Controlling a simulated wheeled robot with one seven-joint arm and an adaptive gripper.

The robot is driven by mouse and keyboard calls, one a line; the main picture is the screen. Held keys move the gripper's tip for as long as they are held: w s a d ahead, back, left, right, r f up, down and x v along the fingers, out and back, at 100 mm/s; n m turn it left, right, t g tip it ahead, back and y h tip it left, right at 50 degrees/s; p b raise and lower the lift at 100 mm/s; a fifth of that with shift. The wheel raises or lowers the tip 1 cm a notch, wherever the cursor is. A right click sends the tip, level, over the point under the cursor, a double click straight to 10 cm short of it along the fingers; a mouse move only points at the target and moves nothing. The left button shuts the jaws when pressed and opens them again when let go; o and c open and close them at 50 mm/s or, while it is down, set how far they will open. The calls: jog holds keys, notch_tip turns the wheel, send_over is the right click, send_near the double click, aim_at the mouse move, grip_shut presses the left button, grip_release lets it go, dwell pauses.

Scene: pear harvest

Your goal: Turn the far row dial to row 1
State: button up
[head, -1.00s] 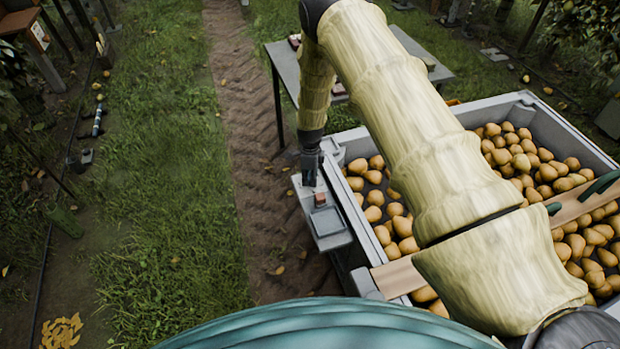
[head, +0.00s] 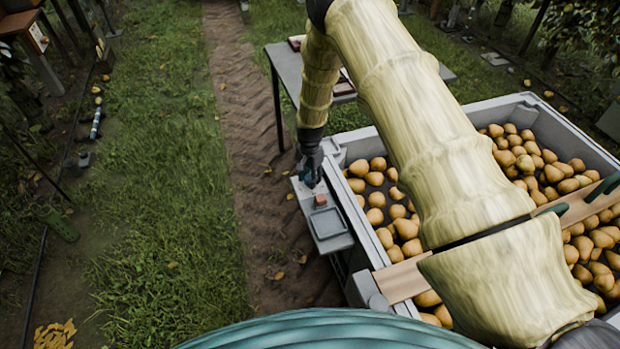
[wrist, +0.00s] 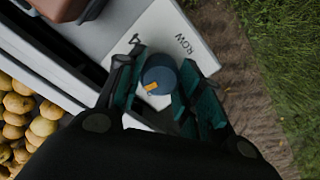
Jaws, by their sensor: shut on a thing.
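The dial (wrist: 158,72) is a round dark blue knob with an orange pointer mark. It sits on a pale panel (wrist: 178,30) with the printed word "ROW" and what looks like a "4" beside it. My gripper (wrist: 160,88) has its green-padded fingers on either side of the dial and is shut on it. The orange mark points toward the lower left of the wrist view. Other row numbers are hidden or out of view. In the head view my gripper (head: 310,176) is over the far end of the grey control box (head: 330,228), hiding the dial.
A reddish block (head: 320,199) and a grey tray lie on the box nearer to me. A grey bin (head: 511,101) of pears with a wooden crossbar stands at the right. A table (head: 285,62) stands behind.

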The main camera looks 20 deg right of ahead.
jog(key=n+b, duration=0.1)
jog(key=n, duration=0.4)
jog(key=shift+w+n, duration=0.1)
jog(key=shift+n, duration=0.2)
jog(key=n, duration=0.5)
jog(key=n+b, duration=0.1)
jog(key=n, duration=0.4)
jog(key=shift+n, duration=2.6)
jog(key=o, duration=1)
jog(key=shift+o, duration=0.2)
notch_tip(320, 180, up, 12)
